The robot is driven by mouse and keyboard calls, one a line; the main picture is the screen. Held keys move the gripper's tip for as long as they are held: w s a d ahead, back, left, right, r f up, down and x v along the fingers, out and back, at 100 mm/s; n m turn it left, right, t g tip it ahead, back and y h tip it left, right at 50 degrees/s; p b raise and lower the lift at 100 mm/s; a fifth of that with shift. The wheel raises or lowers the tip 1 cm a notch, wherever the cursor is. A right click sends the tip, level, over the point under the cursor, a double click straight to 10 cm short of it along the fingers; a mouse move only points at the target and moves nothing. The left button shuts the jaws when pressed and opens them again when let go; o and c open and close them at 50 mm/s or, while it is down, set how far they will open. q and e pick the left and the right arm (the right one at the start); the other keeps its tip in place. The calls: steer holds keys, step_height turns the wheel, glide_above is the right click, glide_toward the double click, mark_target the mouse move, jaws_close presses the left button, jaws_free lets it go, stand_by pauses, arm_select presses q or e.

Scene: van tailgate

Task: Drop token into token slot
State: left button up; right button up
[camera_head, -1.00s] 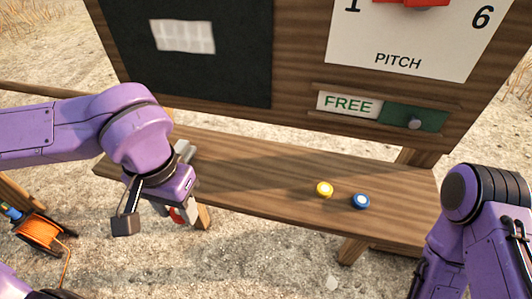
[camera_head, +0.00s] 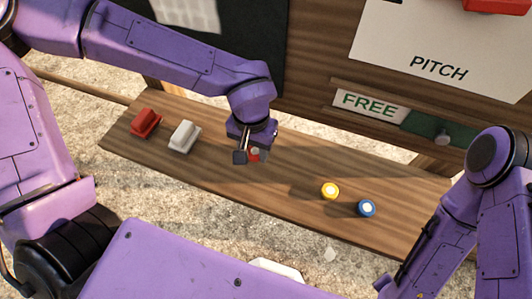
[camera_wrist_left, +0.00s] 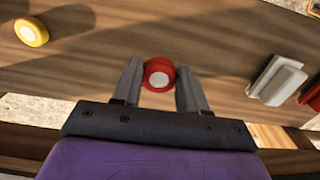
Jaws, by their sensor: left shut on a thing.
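A red token with a pale centre (camera_wrist_left: 158,77) sits between the two fingers of my left gripper (camera_wrist_left: 157,88) in the left wrist view. The gripper is shut on it. In the head view my left gripper (camera_head: 251,155) is over the middle of the wooden bench, and the token (camera_head: 255,154) shows partly at its fingers. A yellow token (camera_head: 330,190) and a blue token (camera_head: 366,207) lie on the bench to the right. I cannot make out a token slot. My right arm is at the right edge, with its gripper out of view.
The bench (camera_head: 215,175) also bears a red block (camera_head: 146,122) and a white block (camera_head: 183,136) at its left end. Behind it stands a wooden board with a FREE sign (camera_head: 369,104), a green panel with a knob (camera_head: 440,134) and a PITCH card (camera_head: 437,40).

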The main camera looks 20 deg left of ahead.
mark_target(265, 166)
arm_select(q)
steer(key=f, duration=0.2)
steer(key=w+d+f, duration=0.1)
steer(key=f, duration=0.3)
steer(key=shift+w+d, duration=0.35)
steer(key=shift+d, duration=0.05)
steer(key=shift+w+f, duration=0.25)
steer(key=shift+f, duration=0.1)
steer(key=shift+s, duration=0.2)
steer(key=o, duration=1)
steer(key=shift+w+f, duration=0.1)
